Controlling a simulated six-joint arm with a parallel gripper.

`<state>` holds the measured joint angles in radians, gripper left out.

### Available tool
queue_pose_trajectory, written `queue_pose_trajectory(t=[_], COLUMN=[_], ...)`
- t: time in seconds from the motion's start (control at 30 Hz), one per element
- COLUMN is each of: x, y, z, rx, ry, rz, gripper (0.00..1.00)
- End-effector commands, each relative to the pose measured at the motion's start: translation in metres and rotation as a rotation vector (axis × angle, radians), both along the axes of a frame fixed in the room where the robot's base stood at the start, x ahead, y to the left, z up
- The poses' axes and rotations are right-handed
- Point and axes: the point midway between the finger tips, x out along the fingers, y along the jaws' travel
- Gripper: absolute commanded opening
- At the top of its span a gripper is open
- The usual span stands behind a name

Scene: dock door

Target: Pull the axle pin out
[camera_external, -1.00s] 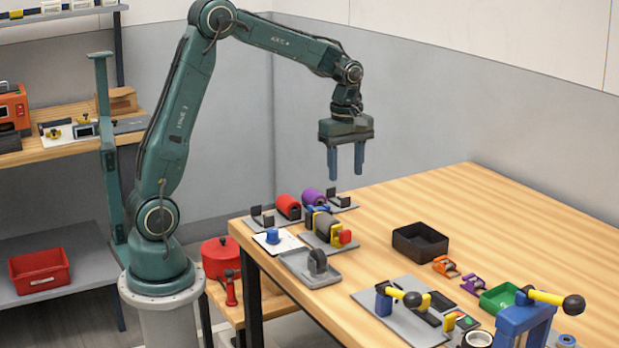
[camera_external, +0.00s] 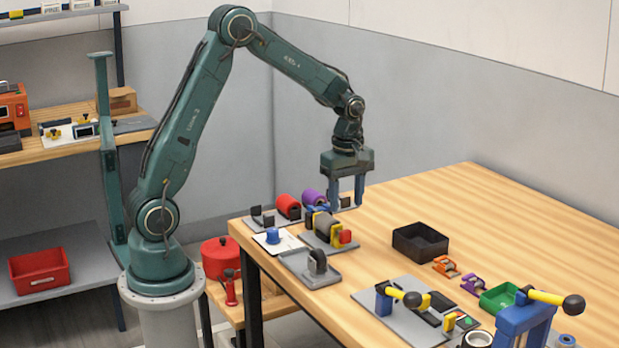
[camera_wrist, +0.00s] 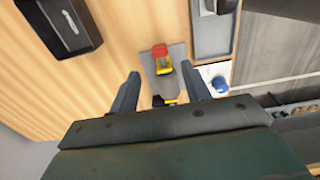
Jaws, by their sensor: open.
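A roller fixture stands on a grey plate (camera_external: 318,240) near the table's left end, with a grey roller (camera_external: 326,227) between yellow brackets (camera_external: 335,236). A red block-like end (camera_external: 345,237), which looks like the axle pin's head, sticks out on the near right side. In the wrist view the red end (camera_wrist: 160,50) is at the top of the fixture, above a yellow bracket (camera_wrist: 163,66). My gripper (camera_external: 346,203) points down, open and empty, above and behind the fixture. In the wrist view its fingers (camera_wrist: 160,74) straddle the fixture from above without visible contact.
A black bin (camera_external: 420,243) stands to the right.

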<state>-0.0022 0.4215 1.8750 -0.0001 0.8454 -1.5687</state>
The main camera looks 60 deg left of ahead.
Motion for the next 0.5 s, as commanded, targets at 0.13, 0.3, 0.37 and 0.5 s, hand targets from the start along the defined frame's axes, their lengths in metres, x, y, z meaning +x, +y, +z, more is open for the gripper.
queue_pose_trajectory(t=[0.13,0.3,0.37,0.5], x=[-0.001,-0.001,0.0,-0.001], y=[0.0,0.0,0.0,0.0], z=[-0.024,-0.047,-0.054,-0.065], rx=[0.0,0.0,0.0,0.0], ry=[0.003,0.002,0.002,0.002], rz=[0.0,0.0,0.0,0.0], gripper=[0.47,0.47,0.47,0.47])
